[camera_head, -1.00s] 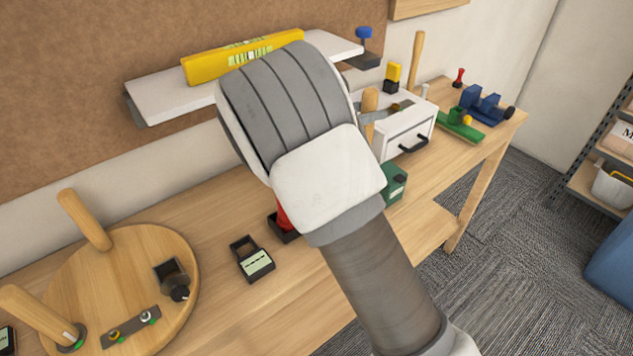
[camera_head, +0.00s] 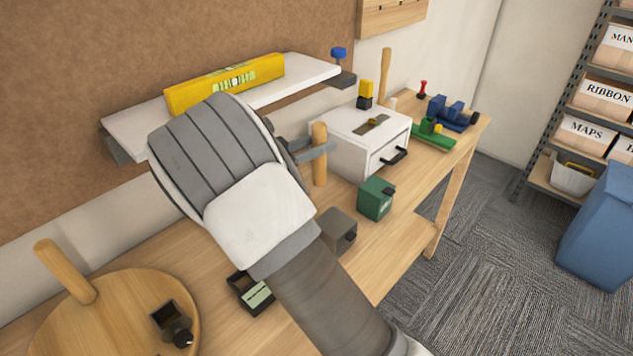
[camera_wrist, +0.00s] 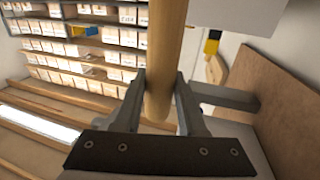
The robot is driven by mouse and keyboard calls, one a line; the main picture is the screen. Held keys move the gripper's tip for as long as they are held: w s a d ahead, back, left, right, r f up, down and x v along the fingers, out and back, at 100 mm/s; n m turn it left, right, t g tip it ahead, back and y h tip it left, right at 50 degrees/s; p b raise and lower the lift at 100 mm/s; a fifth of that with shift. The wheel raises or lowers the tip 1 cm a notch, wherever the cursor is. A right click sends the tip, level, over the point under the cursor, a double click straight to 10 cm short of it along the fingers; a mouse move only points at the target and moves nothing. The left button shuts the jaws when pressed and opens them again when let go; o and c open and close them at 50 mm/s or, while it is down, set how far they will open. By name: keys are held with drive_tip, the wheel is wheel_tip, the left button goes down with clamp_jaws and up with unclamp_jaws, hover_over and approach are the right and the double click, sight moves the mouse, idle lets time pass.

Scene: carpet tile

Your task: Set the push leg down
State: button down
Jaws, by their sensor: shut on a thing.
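My gripper (camera_head: 320,150) reaches out past my forearm in the head view, over the back of the workbench. It is shut on a plain wooden push leg (camera_head: 320,168), a round light-brown rod held nearly upright. The wrist view shows the leg (camera_wrist: 168,45) between my two grey fingers (camera_wrist: 160,95). Whether its lower end touches the bench (camera_head: 405,230) cannot be told. A round wooden seat (camera_head: 75,325) lies at the lower left with another wooden leg (camera_head: 65,270) standing up from it.
A white drawer box (camera_head: 355,135) stands just right of the held leg. A green block (camera_head: 376,198) and a grey block (camera_head: 338,228) are in front. A white shelf (camera_head: 135,120) bears a yellow level (camera_head: 225,83). A blue bin (camera_head: 600,235) is on the floor at right.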

sight(317, 167)
drive_tip(key=shift+f+b, duration=0.4)
drive_tip(key=shift+f, duration=2.8)
drive_tip(key=shift+f, duration=0.1)
drive_tip(key=shift+f, duration=0.15)
drive_tip(key=shift+c, duration=2.4)
unclamp_jaws()
drive_tip(key=shift+a+r, duration=0.15)
drive_tip(key=shift+r, duration=0.1)
drive_tip(key=v, duration=1.1)
drive_tip(key=shift+s+a+p, duration=0.2)
drive_tip(key=shift+a+p, duration=0.1)
drive_tip(key=shift+p, duration=0.1)
